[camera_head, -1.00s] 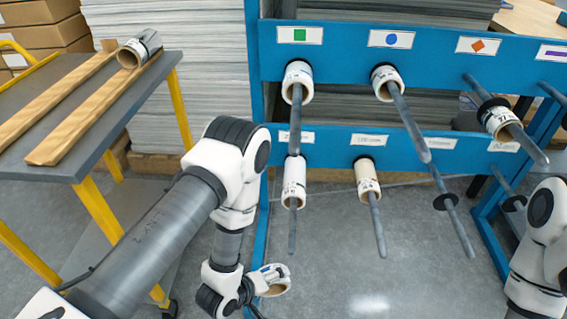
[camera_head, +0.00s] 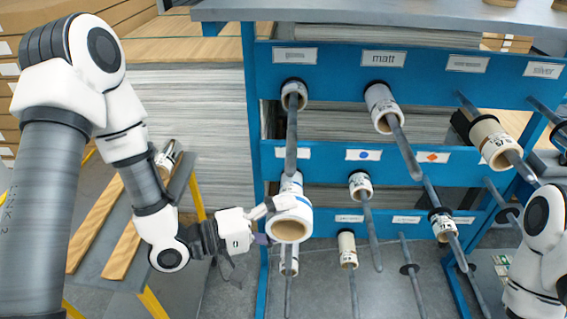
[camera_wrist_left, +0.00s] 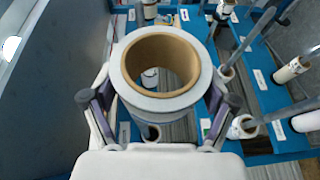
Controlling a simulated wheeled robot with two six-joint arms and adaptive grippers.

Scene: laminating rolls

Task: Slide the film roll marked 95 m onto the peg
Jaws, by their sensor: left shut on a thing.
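A white film roll with a tan core (camera_head: 291,229) is in my left gripper (camera_head: 272,211), in front of the rack's left column. In the left wrist view the roll (camera_wrist_left: 126,82) sits between the two fingers, its open core facing the camera. No peg shows inside the core; through it a small white roll shows farther off. The 95 m mark cannot be read on it. The grey top-left peg (camera_head: 291,140) ends just above the held roll and carries another roll. Which peg the task means cannot be told. My right gripper is out of view.
The blue rack (camera_head: 340,60) has several angled pegs, many with rolls, such as the matt peg's roll (camera_head: 380,105). The diamond-label peg (camera_head: 445,215) is close by.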

